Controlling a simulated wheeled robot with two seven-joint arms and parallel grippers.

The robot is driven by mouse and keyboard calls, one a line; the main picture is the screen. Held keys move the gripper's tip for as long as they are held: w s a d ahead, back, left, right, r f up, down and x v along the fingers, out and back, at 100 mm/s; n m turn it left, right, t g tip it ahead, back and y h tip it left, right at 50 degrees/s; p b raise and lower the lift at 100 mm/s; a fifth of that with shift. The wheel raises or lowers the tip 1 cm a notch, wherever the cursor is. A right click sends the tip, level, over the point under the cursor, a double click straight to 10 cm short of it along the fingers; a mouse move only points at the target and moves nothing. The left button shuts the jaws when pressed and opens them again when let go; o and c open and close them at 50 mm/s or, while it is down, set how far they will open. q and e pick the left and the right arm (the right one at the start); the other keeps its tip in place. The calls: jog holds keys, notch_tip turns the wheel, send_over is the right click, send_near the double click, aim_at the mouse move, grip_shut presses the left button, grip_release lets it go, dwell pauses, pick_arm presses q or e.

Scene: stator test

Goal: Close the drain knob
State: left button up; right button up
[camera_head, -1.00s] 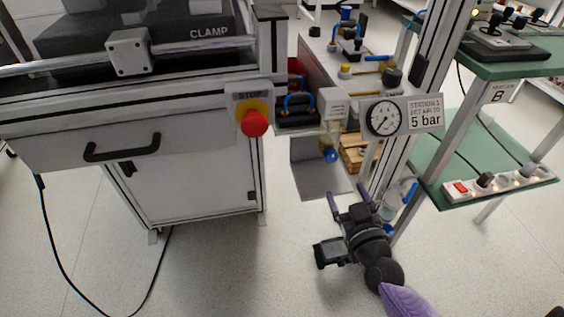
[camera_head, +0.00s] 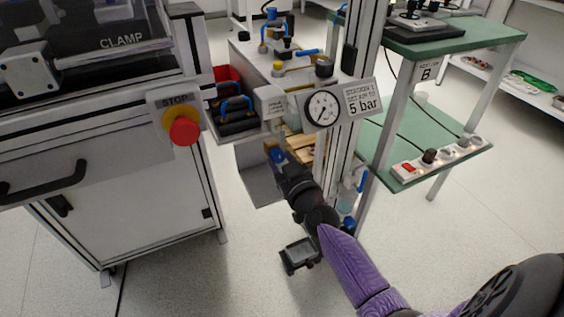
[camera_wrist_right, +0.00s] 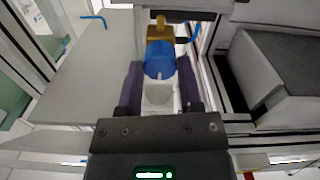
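The drain knob (camera_wrist_right: 160,60) is blue, under a brass fitting, in the upper middle of the right wrist view. In the head view the blue knob (camera_head: 277,156) shows small below the gauge, at the tip of my right gripper (camera_head: 279,160). In the wrist view my right gripper (camera_wrist_right: 160,72) is open, its two dark purple fingers on either side of the knob's lower end, with a gap visible at each side. A pale cylinder (camera_wrist_right: 158,92) shows below the knob between the fingers. My left gripper is not in view.
The pressure gauge (camera_head: 323,107) with a "5 bar" sign and an upright metal post (camera_head: 350,100) stand close above and right of the right gripper. A red stop button (camera_head: 184,131) is on the cabinet at left. A green bench (camera_head: 440,140) stands at right.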

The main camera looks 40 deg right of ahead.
jog(key=c, duration=0.5)
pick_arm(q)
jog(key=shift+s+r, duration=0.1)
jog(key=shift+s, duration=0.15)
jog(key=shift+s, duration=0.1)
